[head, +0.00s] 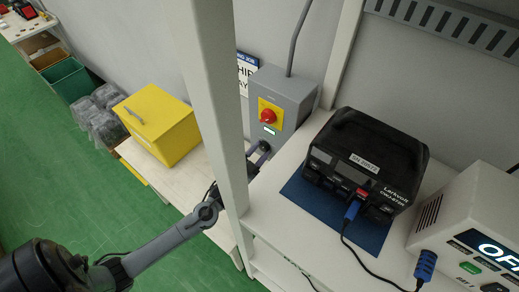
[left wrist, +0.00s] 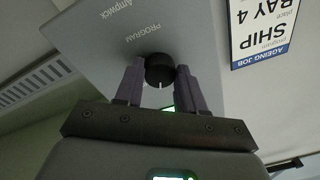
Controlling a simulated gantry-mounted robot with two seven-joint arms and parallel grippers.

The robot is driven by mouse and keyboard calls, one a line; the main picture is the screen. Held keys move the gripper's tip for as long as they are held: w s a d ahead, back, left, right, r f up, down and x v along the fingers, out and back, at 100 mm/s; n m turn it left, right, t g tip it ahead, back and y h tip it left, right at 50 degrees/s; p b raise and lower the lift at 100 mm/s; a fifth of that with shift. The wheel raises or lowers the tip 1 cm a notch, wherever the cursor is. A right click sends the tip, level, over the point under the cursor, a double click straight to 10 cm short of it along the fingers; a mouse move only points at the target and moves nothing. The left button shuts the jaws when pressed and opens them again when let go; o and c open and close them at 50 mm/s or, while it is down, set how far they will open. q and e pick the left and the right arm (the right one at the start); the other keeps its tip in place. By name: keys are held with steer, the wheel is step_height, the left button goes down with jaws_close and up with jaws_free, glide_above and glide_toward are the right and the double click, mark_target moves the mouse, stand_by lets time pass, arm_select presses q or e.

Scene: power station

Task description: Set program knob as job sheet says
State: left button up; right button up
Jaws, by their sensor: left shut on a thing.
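The black program knob (left wrist: 160,66) with a white pointer line is on a grey panel lettered "Ampwick" and "PROGRAM" in the left wrist view, which is upside down. My left gripper (left wrist: 158,76) is shut on the knob, a finger on each side. In the head view my left gripper (head: 260,152) is at the lower front of the grey control box (head: 291,98) and hides the knob. The job sheet (left wrist: 262,32) reads program "SHIP", place "BAY 4"; it is partly hidden in the head view (head: 245,78). My right gripper is out of view.
A red knob (head: 268,116) on a yellow plate and a small green display (head: 269,131) are on the box. A white post (head: 221,110) stands before my left arm. A black Larkvolt unit (head: 368,160) sits on a blue mat (head: 318,200). A yellow case (head: 160,124) is at left.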

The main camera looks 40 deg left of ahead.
arm_select(q)
steer(key=m+p, duration=0.1)
steer(key=m, duration=0.2)
steer(key=shift+a+r+m, duration=0.1)
steer(key=shift+m, duration=0.2)
steer(key=shift+m+h+p, duration=0.4)
steer(key=shift+m+p, duration=0.15)
steer(key=shift+m, duration=0.65)
steer(key=o, duration=1)
steer(key=shift+o, duration=0.2)
steer(key=s+f+b, duration=0.1)
steer(key=s, duration=0.9)
steer(key=shift+s, duration=0.35)
